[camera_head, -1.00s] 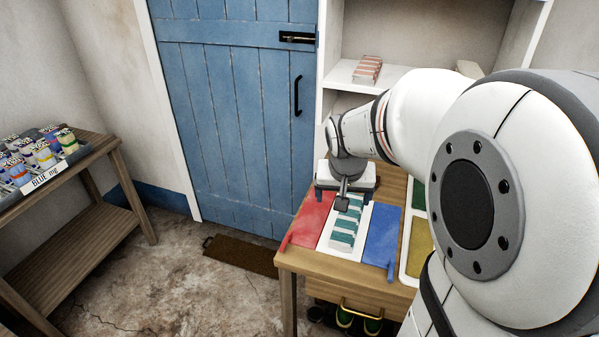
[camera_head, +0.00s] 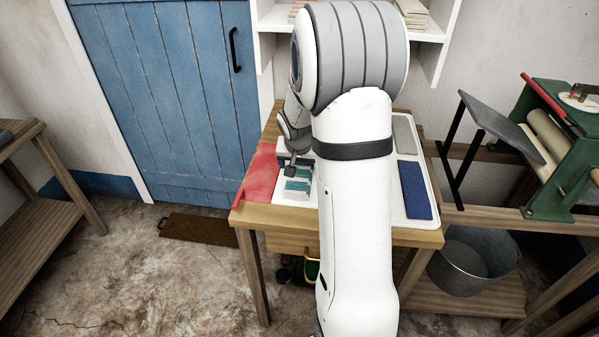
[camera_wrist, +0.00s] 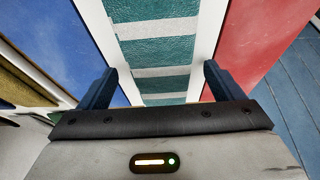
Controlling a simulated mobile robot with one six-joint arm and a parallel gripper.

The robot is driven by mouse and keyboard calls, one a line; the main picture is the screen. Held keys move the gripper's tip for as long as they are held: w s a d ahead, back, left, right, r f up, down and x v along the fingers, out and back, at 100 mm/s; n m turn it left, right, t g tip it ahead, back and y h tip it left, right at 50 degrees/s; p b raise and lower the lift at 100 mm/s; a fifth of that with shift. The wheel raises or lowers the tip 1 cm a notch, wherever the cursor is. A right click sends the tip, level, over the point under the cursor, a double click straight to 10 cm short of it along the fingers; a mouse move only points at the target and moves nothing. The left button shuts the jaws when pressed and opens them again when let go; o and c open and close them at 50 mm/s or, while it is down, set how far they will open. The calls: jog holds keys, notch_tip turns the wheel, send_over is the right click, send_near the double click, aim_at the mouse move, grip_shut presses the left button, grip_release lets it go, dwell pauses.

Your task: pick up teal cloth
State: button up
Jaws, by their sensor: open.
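The teal cloth (camera_head: 297,186) has pale stripes and lies on a white tray or board (camera_head: 283,198) on the wooden table. In the wrist view the striped teal cloth (camera_wrist: 164,50) runs away from me between the two fingers. My gripper (camera_wrist: 155,85) is open with a finger on each side of the cloth's width; whether it touches the cloth I cannot tell. In the head view my gripper (camera_head: 291,168) is over the cloth's far part, and my arm hides much of the table to the right.
A red panel (camera_head: 260,175) lies left of the cloth; a blue panel (camera_wrist: 65,45) lies on its other side. A tray with a dark blue pad (camera_head: 415,190) is at the table's right. A metal bucket (camera_head: 470,265) and a green wringer (camera_head: 550,150) stand further right.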

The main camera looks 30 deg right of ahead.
jog(key=shift+w+f, duration=0.1)
jog(key=shift+f, duration=0.2)
jog(key=shift+c, duration=0.2)
jog(key=c, duration=1)
